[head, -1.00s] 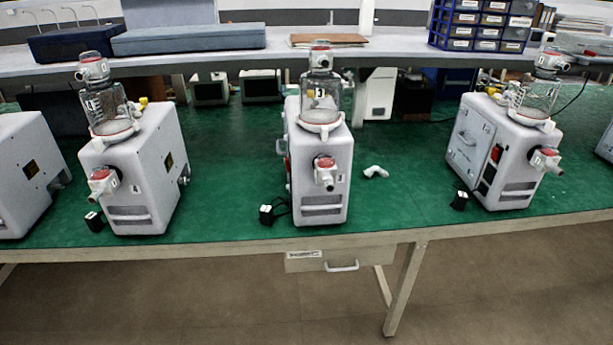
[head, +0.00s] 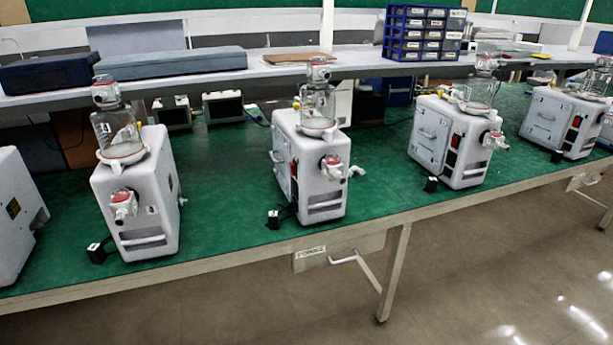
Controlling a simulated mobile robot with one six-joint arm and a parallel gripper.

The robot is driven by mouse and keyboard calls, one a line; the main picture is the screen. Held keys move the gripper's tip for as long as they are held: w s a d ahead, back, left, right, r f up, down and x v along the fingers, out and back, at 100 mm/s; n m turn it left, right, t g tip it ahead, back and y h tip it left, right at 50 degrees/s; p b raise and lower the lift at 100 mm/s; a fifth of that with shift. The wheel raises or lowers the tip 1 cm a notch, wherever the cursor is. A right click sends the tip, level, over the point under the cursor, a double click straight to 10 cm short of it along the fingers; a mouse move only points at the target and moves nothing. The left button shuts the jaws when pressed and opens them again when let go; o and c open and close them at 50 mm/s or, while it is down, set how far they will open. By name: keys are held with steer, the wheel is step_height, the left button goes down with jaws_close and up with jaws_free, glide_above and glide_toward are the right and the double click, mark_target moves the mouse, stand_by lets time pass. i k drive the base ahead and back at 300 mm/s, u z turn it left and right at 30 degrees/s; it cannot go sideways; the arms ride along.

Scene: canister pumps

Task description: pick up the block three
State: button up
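Several small black blocks with pale tops sit on the green bench top, near the front left of the pumps. One block (head: 97,252) is at the left, one block (head: 273,219) near the middle, one block (head: 431,185) to its right and one block (head: 557,156) at the far right. I cannot read any number on them, so I cannot tell which is block three. My gripper is not in view.
White canister pumps with glass jars stand along the green bench (head: 230,215), including a left pump (head: 135,200) and a middle pump (head: 315,170). A white elbow fitting (head: 357,170) lies beside the middle pump. Blue drawers (head: 425,32) stand on the back shelf. The floor in front is clear.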

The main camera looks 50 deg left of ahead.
mark_target(332, 169)
steer(key=z, duration=0.1)
steer(key=k, duration=0.9)
steer(key=u, duration=2.25)
steer(key=i, duration=0.65)
steer(key=z, duration=0.05)
